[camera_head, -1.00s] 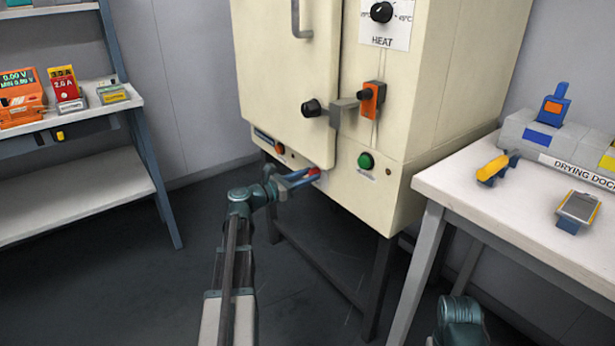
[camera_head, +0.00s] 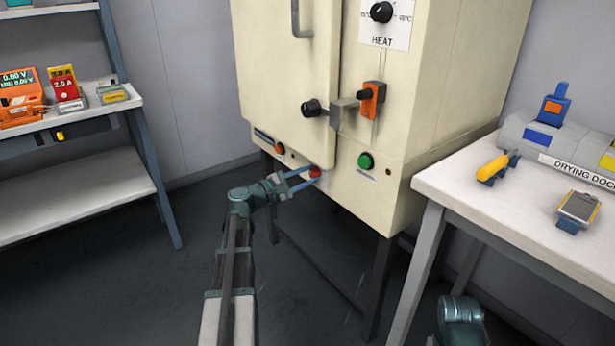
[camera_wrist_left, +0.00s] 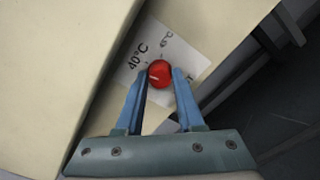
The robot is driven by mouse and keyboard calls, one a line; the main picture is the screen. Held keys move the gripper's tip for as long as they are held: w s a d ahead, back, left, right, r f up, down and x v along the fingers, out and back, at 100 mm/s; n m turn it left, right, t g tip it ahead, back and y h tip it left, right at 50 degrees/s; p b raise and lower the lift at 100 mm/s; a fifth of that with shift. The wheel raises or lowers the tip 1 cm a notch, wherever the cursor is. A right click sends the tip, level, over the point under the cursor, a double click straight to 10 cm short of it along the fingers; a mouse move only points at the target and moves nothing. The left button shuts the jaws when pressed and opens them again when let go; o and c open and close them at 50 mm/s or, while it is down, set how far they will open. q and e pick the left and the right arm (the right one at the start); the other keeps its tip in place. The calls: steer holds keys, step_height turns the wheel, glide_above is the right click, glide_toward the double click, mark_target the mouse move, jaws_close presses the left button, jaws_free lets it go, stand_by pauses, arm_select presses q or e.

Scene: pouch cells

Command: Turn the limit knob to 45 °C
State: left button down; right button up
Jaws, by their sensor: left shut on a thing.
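The red limit knob (camera_head: 314,172) is low on the front of the cream oven, and it also shows in the left wrist view (camera_wrist_left: 159,74). Its label plate (camera_wrist_left: 178,48) reads 40 °C, with a second, partly unreadable temperature mark beside it. A short white line on the knob points to the left in the wrist view. My left gripper (camera_head: 312,174) is shut on the knob, one blue finger on each side. My right gripper is out of view; only part of that arm shows at the bottom right.
The oven (camera_head: 290,80) carries a HEAT knob (camera_head: 381,12), an orange latch piece (camera_head: 371,99), a green button (camera_head: 366,161) and another red-orange button (camera_head: 279,148). A white table (camera_head: 450,190) stands right, shelves (camera_head: 70,195) left. The floor around my left arm is clear.

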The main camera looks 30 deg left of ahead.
arm_select(q)
steer(key=m, duration=1)
steer(key=shift+m, duration=0.4)
steer(key=shift+s+m, duration=0.1)
steer(key=shift+m, duration=1.7)
steer(key=c, duration=0.5)
jaws_free()
steer(key=v, duration=1.3)
steer(key=shift+s+a+f, duration=0.1)
steer(key=shift+s+a, duration=0.05)
steer(key=shift+s, duration=0.2)
